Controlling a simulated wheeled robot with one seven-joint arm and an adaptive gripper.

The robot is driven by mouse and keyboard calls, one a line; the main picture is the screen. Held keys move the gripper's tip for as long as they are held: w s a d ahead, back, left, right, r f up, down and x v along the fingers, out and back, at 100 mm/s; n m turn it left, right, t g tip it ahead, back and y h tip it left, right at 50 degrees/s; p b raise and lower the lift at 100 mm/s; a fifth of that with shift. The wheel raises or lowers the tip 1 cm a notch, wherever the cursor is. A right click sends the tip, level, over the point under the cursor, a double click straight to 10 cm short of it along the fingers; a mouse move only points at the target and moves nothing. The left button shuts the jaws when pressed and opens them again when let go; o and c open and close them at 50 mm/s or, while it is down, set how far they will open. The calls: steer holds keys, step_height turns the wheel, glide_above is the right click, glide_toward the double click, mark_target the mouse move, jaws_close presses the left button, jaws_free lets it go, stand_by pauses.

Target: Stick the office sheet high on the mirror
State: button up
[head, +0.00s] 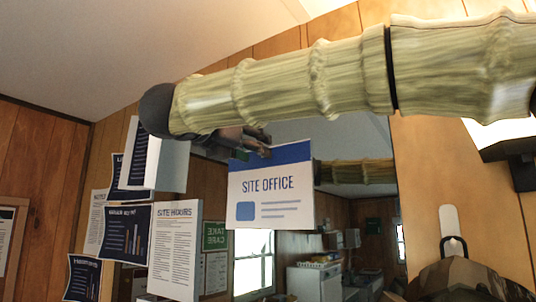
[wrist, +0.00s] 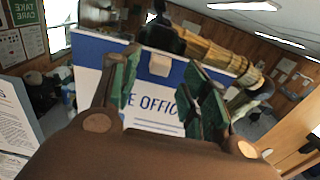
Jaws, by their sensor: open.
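The office sheet (head: 272,208), white with a blue top band and "SITE OFFICE" on it, hangs upright in front of the upper part of the mirror (head: 372,212). It also shows in the wrist view (wrist: 145,112), with a small beige tab (wrist: 160,63) on its top band. My gripper (head: 262,145) is at the sheet's top edge. In the wrist view my gripper (wrist: 155,95) is open, with its green-padded fingers apart and the sheet beyond them. A dark strip shows beside the sheet's right edge; I cannot tell whether the sheet lies flat against the glass.
Several papers hang left of the mirror, among them a "SITE HOURS" sheet (head: 175,248) and a dark chart sheet (head: 125,232). A wood-panelled wall (head: 430,180) stands at right. A cap (head: 465,280) hangs on a hook (head: 453,240) at lower right. The mirror reflects the room and my arm.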

steer(key=v, duration=1)
steer(key=shift+d, duration=0.1)
